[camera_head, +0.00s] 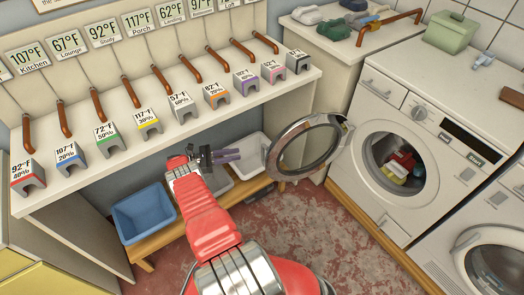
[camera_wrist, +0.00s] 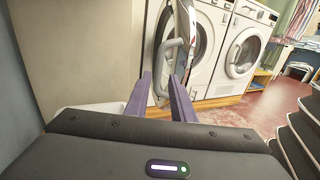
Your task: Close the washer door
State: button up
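The washer (camera_head: 372,205) is white, with colored laundry in its round opening. Its round door (camera_head: 339,122), a metal ring with dark glass, stands wide open, swung out to the left. In the wrist view the door (camera_wrist: 187,42) shows nearly edge-on, with a grey curved handle (camera_wrist: 168,62) in front of my fingers. My gripper (camera_head: 232,155) is left of the door, its purple fingers pointing toward it. In the wrist view my gripper (camera_wrist: 161,88) has its fingers apart, with the handle's lower part seen between them; whether they touch is unclear. Nothing appears gripped.
A blue bin (camera_head: 144,213) and a white bin (camera_head: 252,150) sit on a low wooden bench (camera_head: 165,236) below my gripper. A shelf (camera_head: 110,165) with labeled blocks runs along the wall. A second machine (camera_head: 480,245) stands right of the washer. The reddish floor (camera_head: 330,240) before the washer is clear.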

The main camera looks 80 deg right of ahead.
aim_at(263, 158)
jog(key=shift+s, duration=0.2)
jog(key=x, duration=1.3)
jog(key=shift+s+d, duration=0.2)
grip_shut()
dwell(0.3)
